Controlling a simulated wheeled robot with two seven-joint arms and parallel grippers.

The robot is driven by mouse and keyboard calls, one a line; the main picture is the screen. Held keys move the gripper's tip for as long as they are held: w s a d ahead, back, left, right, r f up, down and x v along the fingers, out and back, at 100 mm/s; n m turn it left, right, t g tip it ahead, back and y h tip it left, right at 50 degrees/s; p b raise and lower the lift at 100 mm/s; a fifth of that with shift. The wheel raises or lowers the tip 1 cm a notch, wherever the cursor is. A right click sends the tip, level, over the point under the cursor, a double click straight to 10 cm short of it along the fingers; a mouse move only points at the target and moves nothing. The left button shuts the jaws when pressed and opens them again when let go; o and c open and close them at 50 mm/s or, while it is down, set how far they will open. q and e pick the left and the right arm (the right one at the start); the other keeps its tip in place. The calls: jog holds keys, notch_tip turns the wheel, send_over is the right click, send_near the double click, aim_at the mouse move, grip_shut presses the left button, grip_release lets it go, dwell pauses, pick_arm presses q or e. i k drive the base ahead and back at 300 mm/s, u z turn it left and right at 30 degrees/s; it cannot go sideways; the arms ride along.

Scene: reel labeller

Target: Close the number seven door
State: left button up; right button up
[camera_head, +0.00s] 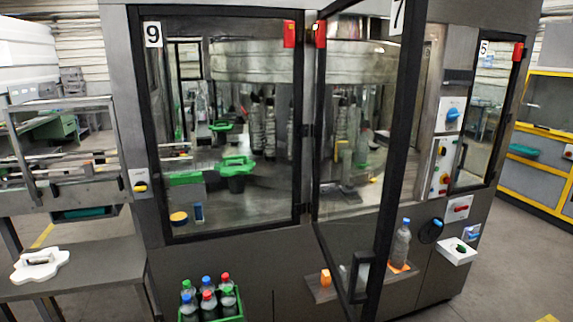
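The number seven door (396,130) is a tall glass door with a black frame and a "7" label at its top right. It stands open, swung out from the machine towards me. Its left edge is at the post beside the number nine door, and its free edge is nearer to me. A dark handle (360,278) is low on the door near its free edge. The doorway behind it shows through the glass. Neither of my grippers is in view.
The number nine door (228,225) on the left is shut. A shelf (322,292) with an orange item and a clear bottle (401,245) sits below the doorway, partly behind the open door. A green crate (238,318) of bottles stands in front. A grey table (90,270) is at left.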

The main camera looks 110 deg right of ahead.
aim_at(409, 19)
jog(key=z, duration=0.05)
jog(key=i, duration=0.15)
jog(key=z, duration=4)
jog(key=i, duration=1)
jog(key=u, duration=0.05)
jog(key=k, duration=1)
jog(key=u, duration=1.85)
jog(key=i, duration=1.25)
jog(key=z, duration=0.45)
